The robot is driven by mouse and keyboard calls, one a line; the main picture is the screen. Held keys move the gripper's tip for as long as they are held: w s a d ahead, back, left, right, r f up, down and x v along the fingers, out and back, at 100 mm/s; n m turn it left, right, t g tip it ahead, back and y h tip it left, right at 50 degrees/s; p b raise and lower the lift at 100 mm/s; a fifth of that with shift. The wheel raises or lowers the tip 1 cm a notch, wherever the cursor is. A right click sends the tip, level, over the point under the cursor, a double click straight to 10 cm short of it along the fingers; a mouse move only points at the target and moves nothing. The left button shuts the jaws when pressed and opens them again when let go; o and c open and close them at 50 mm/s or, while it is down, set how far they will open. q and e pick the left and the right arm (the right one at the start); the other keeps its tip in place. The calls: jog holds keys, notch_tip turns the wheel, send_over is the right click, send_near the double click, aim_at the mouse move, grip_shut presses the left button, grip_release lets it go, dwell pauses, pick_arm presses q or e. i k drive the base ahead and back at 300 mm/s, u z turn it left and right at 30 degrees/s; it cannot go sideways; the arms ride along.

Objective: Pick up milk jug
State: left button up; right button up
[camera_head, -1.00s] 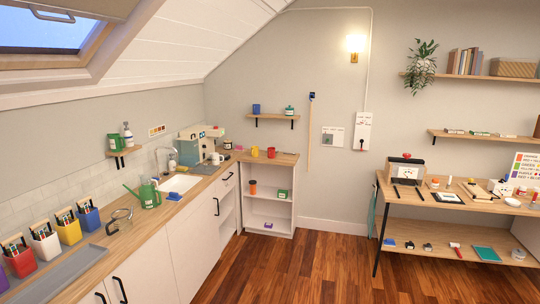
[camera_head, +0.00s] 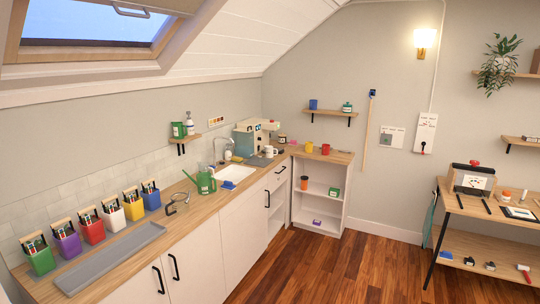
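A small white vessel (camera_head: 270,152), perhaps the milk jug, stands on the counter at the right of the coffee machine (camera_head: 252,137). It is too small to tell its exact shape or handle. Neither of my grippers is in view.
The wooden counter (camera_head: 130,271) runs along the left wall, with a grey tray, several coloured tool caddies, a green watering can (camera_head: 206,182) and a sink (camera_head: 236,173). A corner shelf unit (camera_head: 319,196) holds yellow and red mugs. A workbench (camera_head: 492,209) stands right. The wooden floor between is clear.

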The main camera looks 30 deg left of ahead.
aim_at(271, 152)
jog(key=u, duration=0.2)
jog(key=i, duration=2.1)
jog(key=u, duration=0.35)
jog(key=i, duration=2.1)
jog(key=u, duration=0.25)
jog(key=i, duration=1.7)
jog(key=z, duration=0.05)
